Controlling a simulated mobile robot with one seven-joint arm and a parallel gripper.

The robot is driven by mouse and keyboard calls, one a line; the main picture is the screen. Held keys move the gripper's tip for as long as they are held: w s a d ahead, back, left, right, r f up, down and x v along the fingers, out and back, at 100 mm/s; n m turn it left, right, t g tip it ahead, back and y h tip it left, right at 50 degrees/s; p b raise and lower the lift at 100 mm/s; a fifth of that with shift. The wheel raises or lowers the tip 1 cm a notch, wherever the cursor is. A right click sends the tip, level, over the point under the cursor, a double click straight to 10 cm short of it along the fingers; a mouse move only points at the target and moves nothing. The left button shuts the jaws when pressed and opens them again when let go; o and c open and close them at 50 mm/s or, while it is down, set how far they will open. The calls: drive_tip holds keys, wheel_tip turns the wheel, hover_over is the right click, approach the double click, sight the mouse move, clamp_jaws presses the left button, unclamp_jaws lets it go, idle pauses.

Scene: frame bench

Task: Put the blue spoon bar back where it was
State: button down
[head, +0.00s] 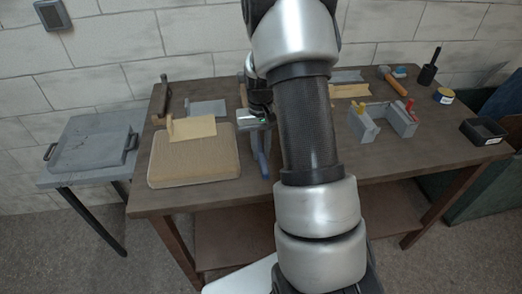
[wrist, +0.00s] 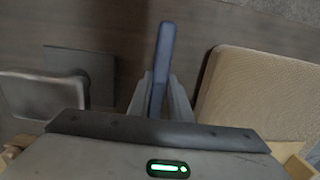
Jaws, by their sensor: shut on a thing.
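The blue spoon bar (wrist: 162,62) is a long, narrow bar between my gripper's fingers (wrist: 160,97) in the wrist view, sticking out beyond them. In the head view my gripper (head: 257,138) is over the middle of the bench, just right of the beige pad. It is shut on the bar, whose blue length (head: 263,165) shows below it. My arm hides part of the bench behind and right of the gripper. I cannot tell whether the bar touches the bench top.
The beige pad (head: 195,165) carries a pale yellow angled piece (head: 192,129). A grey fixture (head: 400,122) with yellow and red parts stands right of my arm. A side table holds a grey tray (head: 92,148).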

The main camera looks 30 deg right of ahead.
drive_tip(key=shift+f, duration=0.25)
drive_tip(key=c, duration=1.6)
unclamp_jaws()
